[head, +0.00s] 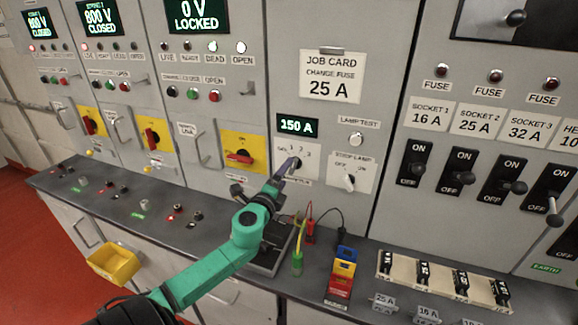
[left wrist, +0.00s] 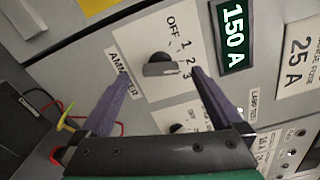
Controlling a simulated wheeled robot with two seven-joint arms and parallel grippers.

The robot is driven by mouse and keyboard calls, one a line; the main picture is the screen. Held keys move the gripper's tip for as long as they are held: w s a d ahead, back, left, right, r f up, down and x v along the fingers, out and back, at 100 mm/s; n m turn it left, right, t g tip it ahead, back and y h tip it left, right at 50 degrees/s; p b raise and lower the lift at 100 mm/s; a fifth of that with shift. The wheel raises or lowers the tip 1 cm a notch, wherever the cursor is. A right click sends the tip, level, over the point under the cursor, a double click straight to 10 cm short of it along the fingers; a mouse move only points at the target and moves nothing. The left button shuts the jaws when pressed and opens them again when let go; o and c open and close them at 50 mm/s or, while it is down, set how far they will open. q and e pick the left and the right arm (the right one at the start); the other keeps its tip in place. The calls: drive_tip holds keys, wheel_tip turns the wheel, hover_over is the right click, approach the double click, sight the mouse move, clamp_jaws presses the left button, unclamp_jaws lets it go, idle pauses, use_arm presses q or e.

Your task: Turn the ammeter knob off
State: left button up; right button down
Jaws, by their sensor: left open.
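The ammeter knob (left wrist: 160,65) is a dark round knob with a grey bar handle on a white plate marked OFF, 1, 2, 3. Its bar points toward the 2 and 3 side; I cannot tell exactly which mark. My left gripper (left wrist: 160,73) is open, with one purple finger on each side of the knob; contact cannot be told. In the head view my left gripper (head: 286,168) is at the ammeter plate (head: 306,153) and partly hides the knob. The display above it (head: 297,126) reads 150 A. My right gripper is not in view.
The stop-lamp knob (head: 349,181) is close at the right of the ammeter, below the lamp-test button (head: 356,139). Red and black leads (head: 310,228) stand on the counter below. A fuse rack (head: 440,277) lies at the right.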

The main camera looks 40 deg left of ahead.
sight(294, 165)
use_arm(q)
drive_tip(key=x, duration=0.4)
drive_tip(key=shift+w, duration=0.1)
drive_tip(key=c, duration=1.4)
